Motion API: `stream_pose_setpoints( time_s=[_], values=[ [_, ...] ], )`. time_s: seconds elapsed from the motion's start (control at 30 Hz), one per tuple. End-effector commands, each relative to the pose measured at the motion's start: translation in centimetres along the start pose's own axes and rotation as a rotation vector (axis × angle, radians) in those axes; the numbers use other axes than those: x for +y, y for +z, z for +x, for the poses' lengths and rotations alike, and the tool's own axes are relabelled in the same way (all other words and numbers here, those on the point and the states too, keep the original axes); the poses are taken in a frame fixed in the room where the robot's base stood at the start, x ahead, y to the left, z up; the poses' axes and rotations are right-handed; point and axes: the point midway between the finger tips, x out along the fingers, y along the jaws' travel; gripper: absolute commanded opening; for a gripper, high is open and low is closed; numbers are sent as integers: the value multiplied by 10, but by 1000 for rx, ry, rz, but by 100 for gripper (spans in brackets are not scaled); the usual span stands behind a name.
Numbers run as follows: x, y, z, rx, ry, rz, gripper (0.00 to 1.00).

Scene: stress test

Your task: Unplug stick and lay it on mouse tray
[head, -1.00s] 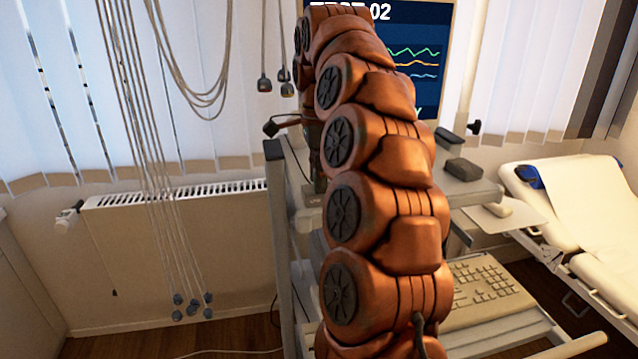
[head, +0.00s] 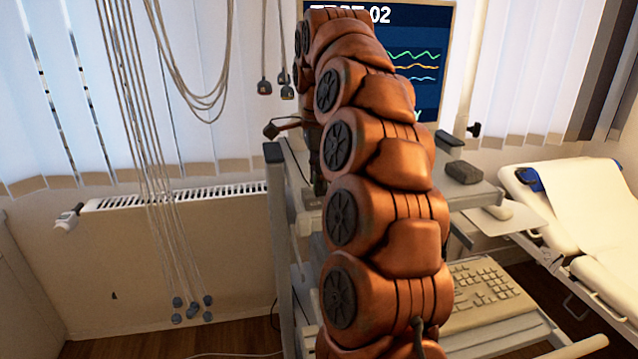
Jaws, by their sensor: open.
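The mouse tray (head: 482,220) is a pale flat plate at the right side of the cart, with a light mouse (head: 498,212) on it. My orange arm rises through the middle of the view and bends down at the far end. My gripper (head: 317,182) is a dark shape behind the arm's left edge, just above the cart's upper shelf. It is open, but most of it is hidden by the arm. I cannot make out the stick; that part of the shelf is largely covered.
The cart carries a monitor (head: 425,75), a dark box (head: 463,172) on its upper shelf and a keyboard (head: 488,295) lower down. Hanging cables (head: 150,160) and a radiator (head: 110,212) are at left. A bed (head: 575,200) stands at right.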

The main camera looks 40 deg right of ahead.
Motion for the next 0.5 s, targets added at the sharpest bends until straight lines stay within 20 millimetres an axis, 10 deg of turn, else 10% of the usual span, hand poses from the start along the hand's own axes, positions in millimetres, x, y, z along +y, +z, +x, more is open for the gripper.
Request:
stream_pose_setpoints(
  time_s=[0.5],
  values=[
    [0, 0, 0, 1, 0, 0, 0]
  ],
)
